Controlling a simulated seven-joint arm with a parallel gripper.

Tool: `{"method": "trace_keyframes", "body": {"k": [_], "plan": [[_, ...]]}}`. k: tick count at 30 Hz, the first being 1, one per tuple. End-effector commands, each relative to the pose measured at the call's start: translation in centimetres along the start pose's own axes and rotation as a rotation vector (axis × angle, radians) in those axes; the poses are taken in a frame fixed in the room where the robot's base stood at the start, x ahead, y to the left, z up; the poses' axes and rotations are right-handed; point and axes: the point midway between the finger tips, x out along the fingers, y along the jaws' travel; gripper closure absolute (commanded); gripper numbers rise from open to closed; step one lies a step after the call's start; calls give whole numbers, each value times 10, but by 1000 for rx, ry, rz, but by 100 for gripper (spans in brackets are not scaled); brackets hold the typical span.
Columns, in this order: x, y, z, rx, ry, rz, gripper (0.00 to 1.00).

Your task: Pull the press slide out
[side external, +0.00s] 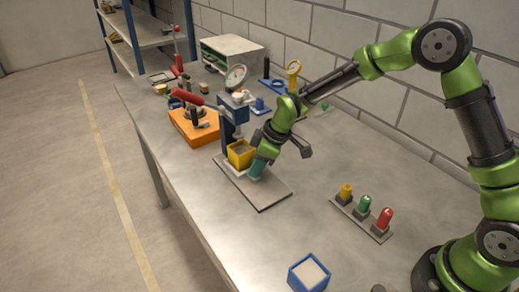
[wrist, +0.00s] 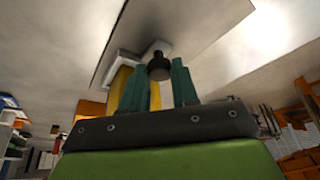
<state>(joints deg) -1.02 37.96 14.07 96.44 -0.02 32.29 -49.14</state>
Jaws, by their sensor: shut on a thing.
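The press (side external: 233,118) is a blue frame with a red lever, standing on a grey base plate (side external: 268,196). A yellow open box (side external: 240,158) with grey-brown contents sits at its front, and part of it shows behind the fingers in the wrist view (wrist: 118,88). My gripper (side external: 256,170) is low beside the box, over the base plate. In the wrist view its teal fingers (wrist: 158,80) stand on both sides of a dark round knob (wrist: 159,67) and are shut on it. The press slide itself is mostly hidden by the box and my gripper.
An orange block (side external: 193,128) with a clamp stands left of the press. A dial gauge (side external: 236,77) is behind it. Yellow, green and red pegs (side external: 364,206) stand to the right. A blue box (side external: 309,273) is at the front. The table between is clear.

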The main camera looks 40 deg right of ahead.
Motion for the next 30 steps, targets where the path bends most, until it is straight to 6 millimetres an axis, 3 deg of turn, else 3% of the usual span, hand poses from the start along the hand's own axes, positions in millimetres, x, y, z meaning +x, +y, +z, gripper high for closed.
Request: {"method": "trace_keyframes", "body": {"k": [12,26,27,30], "plan": [[-25,-61,56,0,1,0,100],[-28,-75,68,2,-4,-5,100],[-28,-75,68,2,-5,-6,68],[-28,-75,67,1,-4,-5,60]]}}
